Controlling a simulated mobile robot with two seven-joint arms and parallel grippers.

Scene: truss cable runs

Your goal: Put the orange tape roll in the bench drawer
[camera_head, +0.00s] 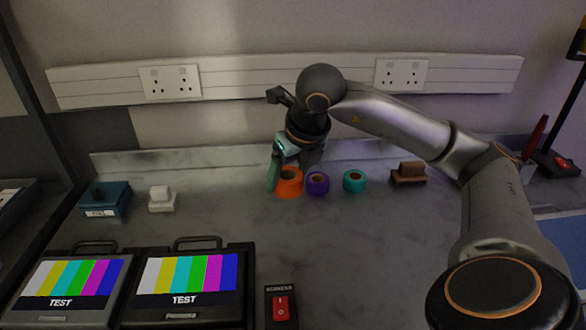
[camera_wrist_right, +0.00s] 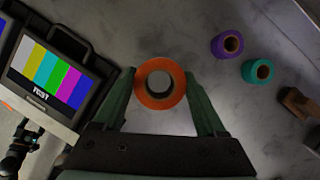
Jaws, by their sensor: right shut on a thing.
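The orange tape roll (camera_head: 289,186) stands on the grey marbled bench top (camera_head: 350,245), near the back wall. My right gripper (camera_head: 287,174) reaches down over it and is shut on it. In the right wrist view the orange tape roll (camera_wrist_right: 160,99) sits between the two green fingers, with its hole facing the camera. I cannot tell whether the roll still touches the bench. No bench drawer can be made out in these views.
A purple roll (camera_head: 317,183) and a teal roll (camera_head: 354,181) stand just right of the orange one. A brown block (camera_head: 409,174) is farther right. Two test monitors (camera_head: 186,285) and a red switch (camera_head: 281,306) are at the front left. The middle right of the bench is clear.

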